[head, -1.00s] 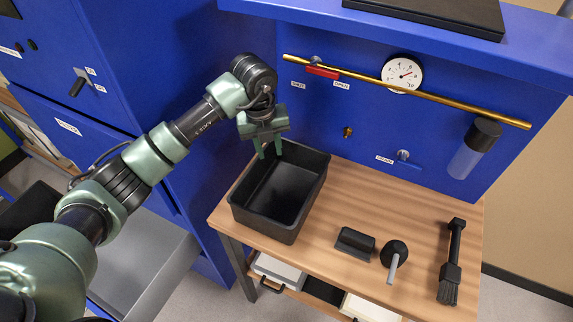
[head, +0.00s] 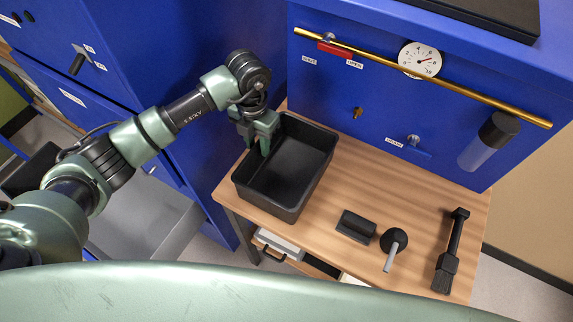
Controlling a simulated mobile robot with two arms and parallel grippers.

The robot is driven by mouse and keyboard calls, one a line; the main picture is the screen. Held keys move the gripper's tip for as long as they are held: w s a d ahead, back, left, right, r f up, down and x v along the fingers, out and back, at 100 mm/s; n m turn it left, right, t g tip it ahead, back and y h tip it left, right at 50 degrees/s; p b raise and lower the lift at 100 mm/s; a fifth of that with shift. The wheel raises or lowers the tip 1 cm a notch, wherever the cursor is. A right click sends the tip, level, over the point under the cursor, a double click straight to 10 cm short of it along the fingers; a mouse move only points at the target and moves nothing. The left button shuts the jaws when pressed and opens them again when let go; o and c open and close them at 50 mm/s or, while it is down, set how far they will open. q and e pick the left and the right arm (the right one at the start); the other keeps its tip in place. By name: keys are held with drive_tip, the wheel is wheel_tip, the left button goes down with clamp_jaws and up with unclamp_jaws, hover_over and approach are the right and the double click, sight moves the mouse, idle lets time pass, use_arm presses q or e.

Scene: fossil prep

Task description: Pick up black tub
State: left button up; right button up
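The black tub (head: 291,204) is an open, empty, rectangular bin. It sits upright on the left end of the wooden bench top. My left gripper (head: 257,149) is at the tub's left wall, near the back corner, pointing down. Its two green fingers are apart, with one near the outer side of the rim and one over the inside. I cannot tell whether either finger touches the wall. My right gripper is out of view.
A black block (head: 356,226), a round black tool with a grey handle (head: 393,243) and a black brush (head: 452,250) lie right of the tub. The blue cabinet with a brass rail (head: 465,91) and gauge (head: 420,60) rises behind.

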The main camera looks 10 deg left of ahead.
sight(262, 162)
use_arm(q)
wheel_tip(262, 162, down, 4)
drive_tip(key=shift+d+f+p, duration=0.15)
drive_tip(key=shift+f+p, duration=0.1)
drive_tip(key=shift+p, duration=0.85)
drive_tip(key=shift+w+f, duration=0.1)
drive_tip(key=shift+f, duration=0.2)
clamp_jaws()
drive_tip(key=shift+r, duration=0.1)
